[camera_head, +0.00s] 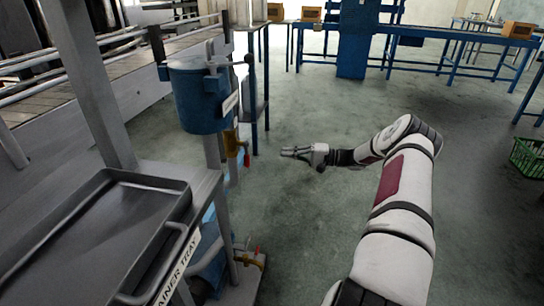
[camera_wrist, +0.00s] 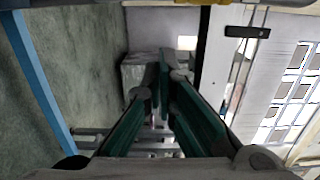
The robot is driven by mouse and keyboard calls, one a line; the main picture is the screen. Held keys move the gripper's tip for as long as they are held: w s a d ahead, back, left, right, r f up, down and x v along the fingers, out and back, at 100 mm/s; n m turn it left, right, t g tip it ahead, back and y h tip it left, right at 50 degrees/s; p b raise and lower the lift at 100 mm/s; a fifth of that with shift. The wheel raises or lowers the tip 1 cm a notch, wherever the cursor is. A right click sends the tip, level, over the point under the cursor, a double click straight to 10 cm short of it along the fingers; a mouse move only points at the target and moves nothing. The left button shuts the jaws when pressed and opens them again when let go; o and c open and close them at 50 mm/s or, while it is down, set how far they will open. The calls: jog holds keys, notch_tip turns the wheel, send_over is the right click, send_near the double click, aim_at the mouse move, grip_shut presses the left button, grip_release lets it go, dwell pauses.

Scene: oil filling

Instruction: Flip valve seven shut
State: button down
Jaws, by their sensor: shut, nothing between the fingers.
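Two brass valves with red handles show in the head view. The upper valve (camera_head: 233,143) is on the pipe below a blue tank, its red handle (camera_head: 246,156) pointing down. The lower valve (camera_head: 249,259) is near the stand's base, with a small red handle on top. I cannot read a number on either, so I cannot tell which is valve seven. My gripper (camera_head: 284,152) is shut and empty, to the right of the upper valve and apart from it. In the wrist view my gripper's fingers (camera_wrist: 164,66) meet; no valve is recognisable there.
The blue tank (camera_head: 203,98) stands on the grey pipe. A dark metal tray (camera_head: 95,240) with a "…AINER TRAY" label (camera_head: 178,265) is at lower left. Blue-legged tables (camera_head: 450,62) stand at the back, and a green crate (camera_head: 528,157) is at right. The floor around my gripper is clear.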

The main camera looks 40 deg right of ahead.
aim_at(247, 155)
jog(key=w+a+b, duration=0.3)
jog(key=w+a, duration=0.2)
jog(key=a, duration=0.4)
jog(key=shift+a, duration=0.3)
